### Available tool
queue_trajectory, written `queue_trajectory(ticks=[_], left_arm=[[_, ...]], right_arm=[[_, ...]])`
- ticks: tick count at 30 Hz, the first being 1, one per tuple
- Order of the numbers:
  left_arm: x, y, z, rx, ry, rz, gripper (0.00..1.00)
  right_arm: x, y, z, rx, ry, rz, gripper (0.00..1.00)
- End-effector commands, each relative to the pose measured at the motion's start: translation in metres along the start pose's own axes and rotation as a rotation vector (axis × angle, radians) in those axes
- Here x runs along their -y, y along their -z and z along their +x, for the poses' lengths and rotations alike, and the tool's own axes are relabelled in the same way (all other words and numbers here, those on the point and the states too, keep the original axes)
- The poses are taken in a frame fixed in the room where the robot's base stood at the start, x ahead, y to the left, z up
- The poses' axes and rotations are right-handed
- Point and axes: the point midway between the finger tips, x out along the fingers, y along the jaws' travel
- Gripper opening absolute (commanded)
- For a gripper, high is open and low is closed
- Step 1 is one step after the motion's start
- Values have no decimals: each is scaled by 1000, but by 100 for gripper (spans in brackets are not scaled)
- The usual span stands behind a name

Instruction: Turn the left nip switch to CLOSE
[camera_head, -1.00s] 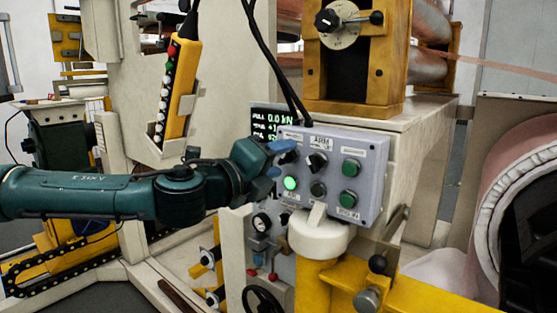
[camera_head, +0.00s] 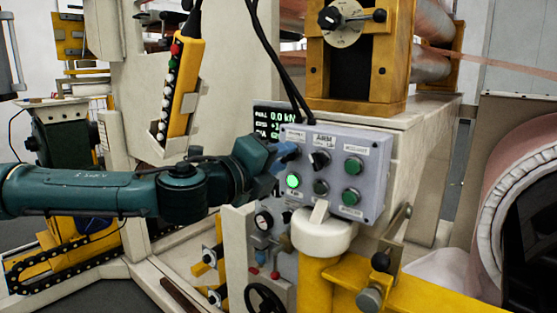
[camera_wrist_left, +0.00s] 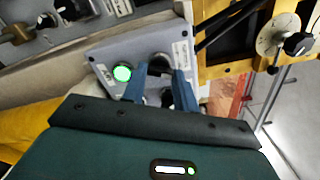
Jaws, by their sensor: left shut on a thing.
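The grey control box (camera_head: 372,185) stands on a white and yellow post, with a lit green button (camera_head: 293,181), a black rotary switch (camera_head: 320,159) at top middle, and further buttons. My left gripper (camera_head: 286,154) is at the box's upper left. In the left wrist view its blue fingers (camera_wrist_left: 160,88) are shut on the left nip switch (camera_wrist_left: 160,64), a dark knob beside the lit green button (camera_wrist_left: 122,73). The fingers hide most of the knob in the head view, and I cannot read its pointer. My right gripper is not in view.
A display (camera_head: 268,120) sits behind the box's left edge, with black cables hanging above. A yellow button pendant (camera_head: 184,85) hangs to the left. A pink roll (camera_head: 520,190) stands at the right. A lever with a black knob (camera_head: 380,262) is below the box.

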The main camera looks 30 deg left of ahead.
Motion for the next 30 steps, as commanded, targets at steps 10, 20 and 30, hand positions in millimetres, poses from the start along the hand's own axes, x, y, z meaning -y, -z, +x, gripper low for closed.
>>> queue_trajectory(ticks=[10, 20, 30], left_arm=[[-1, 0, 0, 2, 3, -237, 6], [-1, 0, 0, 2, 3, -551, 6], [-1, -1, 0, 3, 2, -829, 6]], right_arm=[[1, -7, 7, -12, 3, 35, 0], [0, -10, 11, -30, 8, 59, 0], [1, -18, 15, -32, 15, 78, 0]])
